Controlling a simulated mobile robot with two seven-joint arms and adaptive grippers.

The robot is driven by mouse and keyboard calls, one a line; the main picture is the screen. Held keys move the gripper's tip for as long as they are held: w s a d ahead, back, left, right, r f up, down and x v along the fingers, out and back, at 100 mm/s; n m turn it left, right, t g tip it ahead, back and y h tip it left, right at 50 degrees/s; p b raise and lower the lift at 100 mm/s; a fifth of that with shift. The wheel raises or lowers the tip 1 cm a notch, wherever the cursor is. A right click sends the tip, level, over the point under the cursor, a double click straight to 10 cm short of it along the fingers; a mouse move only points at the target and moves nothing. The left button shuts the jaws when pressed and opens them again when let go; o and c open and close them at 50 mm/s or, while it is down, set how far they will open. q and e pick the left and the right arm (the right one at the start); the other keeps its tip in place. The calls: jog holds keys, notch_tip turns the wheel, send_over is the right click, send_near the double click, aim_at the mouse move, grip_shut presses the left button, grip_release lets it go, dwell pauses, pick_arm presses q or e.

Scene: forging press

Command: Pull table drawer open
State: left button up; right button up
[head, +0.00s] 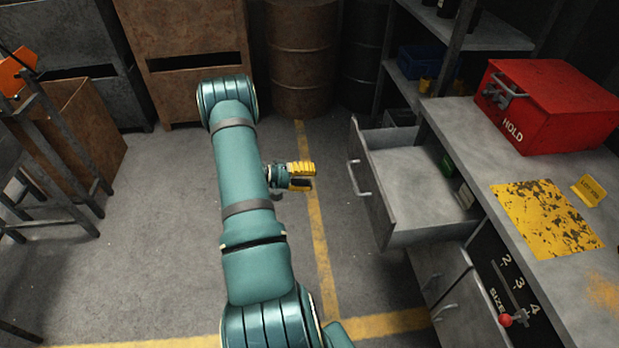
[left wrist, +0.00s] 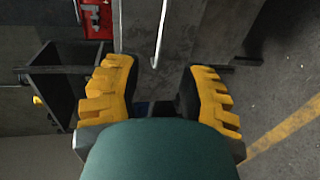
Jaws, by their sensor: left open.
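The grey table drawer (head: 400,192) is pulled well out from the table (head: 470,120) in the head view. My right gripper is not in view.
A red HOLD box (head: 550,105) and a worn yellow sheet (head: 545,218) lie on the table top. A lower cabinet door with a handle (head: 445,312) sits below the drawer. The floor left of the drawer is clear.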

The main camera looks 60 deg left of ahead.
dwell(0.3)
pick_arm(q)
jog(key=v, duration=1.2)
jog(key=shift+f, duration=0.1)
